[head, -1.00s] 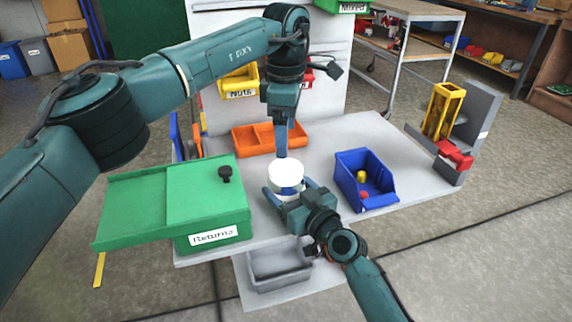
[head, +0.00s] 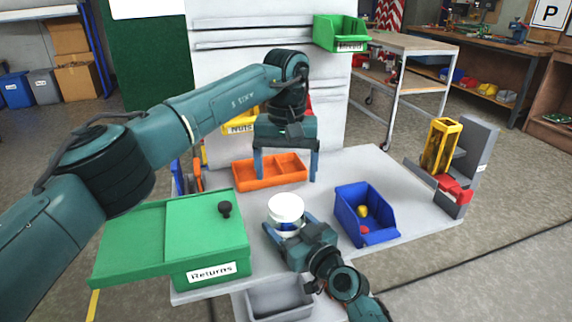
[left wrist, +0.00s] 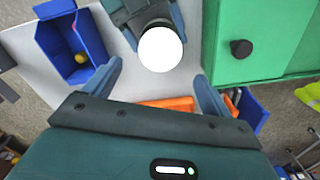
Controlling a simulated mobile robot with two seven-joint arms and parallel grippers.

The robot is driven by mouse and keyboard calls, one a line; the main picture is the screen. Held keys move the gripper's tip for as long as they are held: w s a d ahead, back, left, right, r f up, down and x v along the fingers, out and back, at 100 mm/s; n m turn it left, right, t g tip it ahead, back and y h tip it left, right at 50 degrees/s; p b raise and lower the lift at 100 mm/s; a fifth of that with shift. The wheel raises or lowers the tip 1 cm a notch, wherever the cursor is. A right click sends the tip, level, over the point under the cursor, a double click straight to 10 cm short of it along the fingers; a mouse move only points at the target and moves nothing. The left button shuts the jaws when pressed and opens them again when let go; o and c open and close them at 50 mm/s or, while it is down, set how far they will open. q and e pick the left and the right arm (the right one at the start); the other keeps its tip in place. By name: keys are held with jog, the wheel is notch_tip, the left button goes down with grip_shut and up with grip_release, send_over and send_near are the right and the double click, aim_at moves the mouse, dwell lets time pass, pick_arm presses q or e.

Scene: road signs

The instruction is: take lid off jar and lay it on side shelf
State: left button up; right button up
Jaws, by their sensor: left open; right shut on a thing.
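The jar (head: 285,229) stands upright on the grey table, with a round white lid (head: 286,206) on top. The lid also shows from above in the left wrist view (left wrist: 160,48). My right gripper (head: 287,232) is shut around the jar's body, below the lid. My left gripper (head: 286,172) is open and empty, fingers pointing down, behind and above the jar. In the left wrist view its two fingers (left wrist: 158,88) are spread wide, with the lid beyond them. I cannot tell which surface is the side shelf.
A green Returns box (head: 208,240) with a black knob is left of the jar. A blue bin (head: 380,232) with small items is right. An orange tray (head: 240,182) lies behind. A grey tray (head: 275,303) sits low in front. A grey stand (head: 478,150) is far right.

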aim_at(286, 203)
pick_arm(q)
notch_tip(286, 203, down, 8)
jog(key=shift+r, duration=0.25)
jog(key=shift+c, duration=0.4)
